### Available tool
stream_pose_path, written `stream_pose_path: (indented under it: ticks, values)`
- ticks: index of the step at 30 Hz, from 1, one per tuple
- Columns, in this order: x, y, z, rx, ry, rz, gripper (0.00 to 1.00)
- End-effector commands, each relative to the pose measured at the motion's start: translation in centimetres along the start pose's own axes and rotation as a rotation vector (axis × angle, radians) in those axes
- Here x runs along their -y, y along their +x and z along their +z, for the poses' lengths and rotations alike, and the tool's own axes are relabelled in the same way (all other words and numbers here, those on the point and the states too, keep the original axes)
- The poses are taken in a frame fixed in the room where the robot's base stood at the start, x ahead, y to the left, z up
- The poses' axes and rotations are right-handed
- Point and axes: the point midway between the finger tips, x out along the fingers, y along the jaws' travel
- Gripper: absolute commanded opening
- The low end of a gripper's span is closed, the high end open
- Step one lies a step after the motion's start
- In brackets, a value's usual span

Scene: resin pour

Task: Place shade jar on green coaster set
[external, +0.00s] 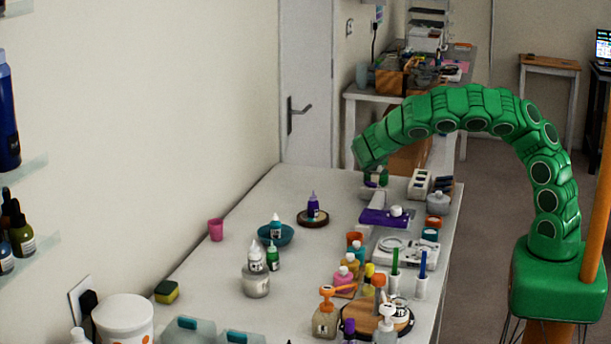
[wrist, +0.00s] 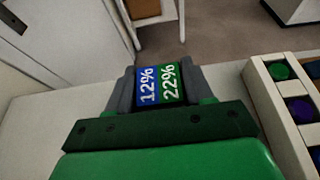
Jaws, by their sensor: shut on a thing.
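My gripper (external: 375,177) is at the far end of the white table, low over its surface. In the wrist view its two grey fingers (wrist: 160,86) are shut on a small block-like thing with a blue and green label, "12%" and "22%". I take this to be the shade jar (wrist: 169,83); only its labelled face shows, between the fingers. In the external view it is small and mostly hidden by my gripper. I cannot tell whether it touches the table. I cannot make out a green coaster set in either view.
A white rack (external: 419,183) stands just right of my gripper; its coloured caps show in the wrist view (wrist: 279,71). A purple item (external: 386,217) lies nearer the camera. A purple bottle stands on a dark round coaster (external: 318,223). The table's left far part is clear.

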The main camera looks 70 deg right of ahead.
Motion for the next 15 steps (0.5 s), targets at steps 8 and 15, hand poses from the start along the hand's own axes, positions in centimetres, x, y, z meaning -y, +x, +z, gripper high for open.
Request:
stream_pose_path:
  ticks: [8,15]
  values:
    - [0.0,0.1,-0.26,0.0,0.0,0.0,0.54]
    - [0.0,0.1,-0.26,0.0,0.0,0.0,0.77]
